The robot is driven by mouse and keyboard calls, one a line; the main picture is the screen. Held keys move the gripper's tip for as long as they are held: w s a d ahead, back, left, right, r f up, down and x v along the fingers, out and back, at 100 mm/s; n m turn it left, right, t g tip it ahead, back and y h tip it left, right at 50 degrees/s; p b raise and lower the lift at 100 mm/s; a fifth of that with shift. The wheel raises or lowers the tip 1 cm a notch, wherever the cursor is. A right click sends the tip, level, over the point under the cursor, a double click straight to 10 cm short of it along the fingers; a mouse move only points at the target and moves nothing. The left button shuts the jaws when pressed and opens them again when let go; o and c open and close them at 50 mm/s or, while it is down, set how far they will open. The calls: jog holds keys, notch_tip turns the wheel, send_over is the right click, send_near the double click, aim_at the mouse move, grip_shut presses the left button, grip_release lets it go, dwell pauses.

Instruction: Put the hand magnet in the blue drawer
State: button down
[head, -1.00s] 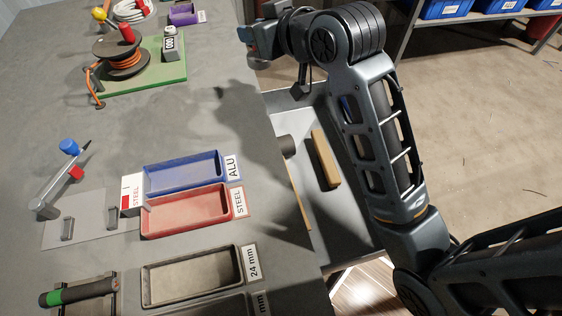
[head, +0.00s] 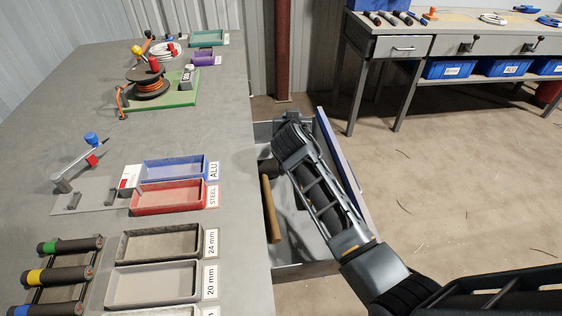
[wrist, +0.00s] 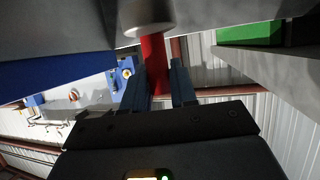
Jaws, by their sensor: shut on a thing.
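The hand magnet shows in the wrist view as a red handle (wrist: 154,62) with a grey round end (wrist: 146,14). My gripper (wrist: 157,85) is shut on the red handle. In the head view my arm reaches down over the open drawer, and the gripper and magnet are hidden behind the arm. The drawer has a blue front (head: 345,165) and a grey inside. It stands pulled out from the right side of the table. A blue panel (wrist: 50,68), likely the drawer front, crosses the left of the wrist view.
The grey table (head: 85,135) carries a blue tray (head: 173,170), a red tray (head: 168,196) and a cable reel (head: 150,85). A workbench (head: 450,48) stands behind.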

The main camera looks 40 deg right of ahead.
jog(key=shift+f, duration=3.25)
jog(key=shift+f+b, duration=0.15)
jog(key=shift+b, duration=0.25)
jog(key=c, duration=0.9)
grip_release()
jog(key=shift+r+p, duration=0.25)
jog(key=shift+p, duration=0.05)
jog(key=v, duration=1.2)
